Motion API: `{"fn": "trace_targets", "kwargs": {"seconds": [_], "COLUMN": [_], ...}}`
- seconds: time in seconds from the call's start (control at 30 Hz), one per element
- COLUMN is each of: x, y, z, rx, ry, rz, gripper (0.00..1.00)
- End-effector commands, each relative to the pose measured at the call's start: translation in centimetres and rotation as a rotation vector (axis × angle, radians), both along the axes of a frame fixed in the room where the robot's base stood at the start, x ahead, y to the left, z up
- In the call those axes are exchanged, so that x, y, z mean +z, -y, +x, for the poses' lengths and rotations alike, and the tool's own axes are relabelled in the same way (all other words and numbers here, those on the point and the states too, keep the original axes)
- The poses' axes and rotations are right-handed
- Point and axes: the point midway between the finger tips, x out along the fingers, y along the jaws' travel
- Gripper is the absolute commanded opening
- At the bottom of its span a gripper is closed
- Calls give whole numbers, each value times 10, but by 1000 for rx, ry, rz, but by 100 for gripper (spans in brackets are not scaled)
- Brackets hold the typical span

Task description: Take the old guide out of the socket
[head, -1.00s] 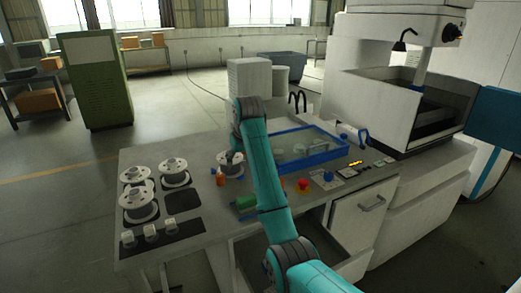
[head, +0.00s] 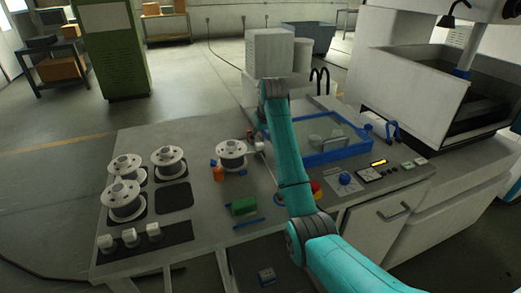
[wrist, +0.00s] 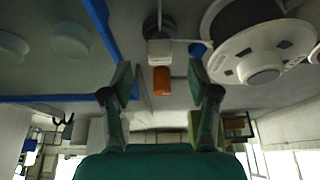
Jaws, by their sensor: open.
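In the wrist view, which is upside down, a small white block (wrist: 160,52) with an orange piece (wrist: 161,80) stands between the spool and the blue-rimmed tray. The orange piece seems to be the old guide's end and the white block its socket, but I cannot tell for sure. My gripper (wrist: 160,82) is open, one finger on each side of the orange piece, with visible gaps and nothing held. In the head view, a small white piece (head: 259,146) shows beside the spool, partly behind my arm; my fingers are hidden there.
A wire spool (head: 231,149) stands close by. A blue-rimmed tray (head: 340,152) lies right of my arm. Several spools and small white blocks (head: 130,236) stand left.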

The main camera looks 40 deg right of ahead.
Motion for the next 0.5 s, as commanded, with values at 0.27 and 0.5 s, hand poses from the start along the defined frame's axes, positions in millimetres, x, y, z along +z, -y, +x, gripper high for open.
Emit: {"fn": "trace_targets", "kwargs": {"seconds": [0.27,0.5], "x": [-26,-48], "y": [5,8], "z": [10,20], "rx": [0,0], "ry": [-3,-1], "rz": [1,0], "gripper": [60,60]}}
